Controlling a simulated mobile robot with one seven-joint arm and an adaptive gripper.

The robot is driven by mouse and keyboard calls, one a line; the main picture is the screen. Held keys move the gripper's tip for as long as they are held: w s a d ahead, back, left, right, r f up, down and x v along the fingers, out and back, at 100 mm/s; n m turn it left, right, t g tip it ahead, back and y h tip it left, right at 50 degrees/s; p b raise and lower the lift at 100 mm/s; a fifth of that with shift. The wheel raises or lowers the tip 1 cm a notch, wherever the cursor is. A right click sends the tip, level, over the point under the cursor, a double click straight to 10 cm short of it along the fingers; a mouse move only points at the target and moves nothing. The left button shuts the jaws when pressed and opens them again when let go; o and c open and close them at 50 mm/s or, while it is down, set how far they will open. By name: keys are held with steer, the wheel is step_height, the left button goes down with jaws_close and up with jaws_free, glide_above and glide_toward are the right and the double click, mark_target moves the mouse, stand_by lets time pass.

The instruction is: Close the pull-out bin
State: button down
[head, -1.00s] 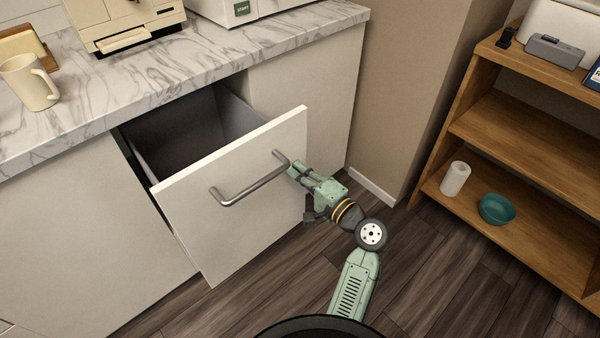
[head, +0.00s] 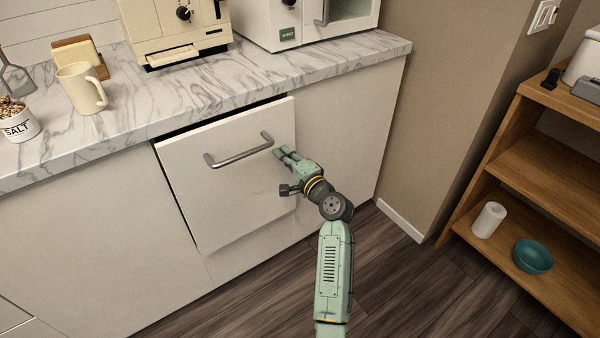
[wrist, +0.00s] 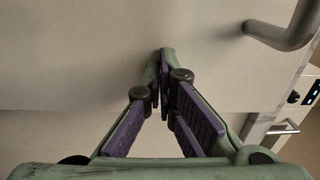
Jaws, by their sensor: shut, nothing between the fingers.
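The pull-out bin's white front (head: 225,190) stands slightly proud of the cabinet under the counter in the head view. A narrow dark gap shows along its top edge, and the inside of the bin is hidden. A grey bar handle (head: 240,153) crosses its upper part. My gripper (head: 280,152) is shut and empty, with its tips at the front's right side, just beyond the handle's right end. In the wrist view the closed fingertips (wrist: 165,52) point at the pale front, seemingly against it, and the handle (wrist: 285,32) is at the upper right.
A marble counter (head: 220,88) runs above the bin, with a mug (head: 81,90), a coffee machine (head: 178,28) and a microwave (head: 300,22) on it. A wooden shelf (head: 510,162) stands at the right. The floor between the cabinet and shelf is clear.

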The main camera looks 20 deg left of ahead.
mark_target(275, 146)
steer(key=x, duration=0.4)
steer(key=shift+w+a+b, duration=0.2)
steer(key=shift+b, duration=0.1)
steer(key=shift+w+r, duration=0.1)
steer(key=shift+r, duration=0.15)
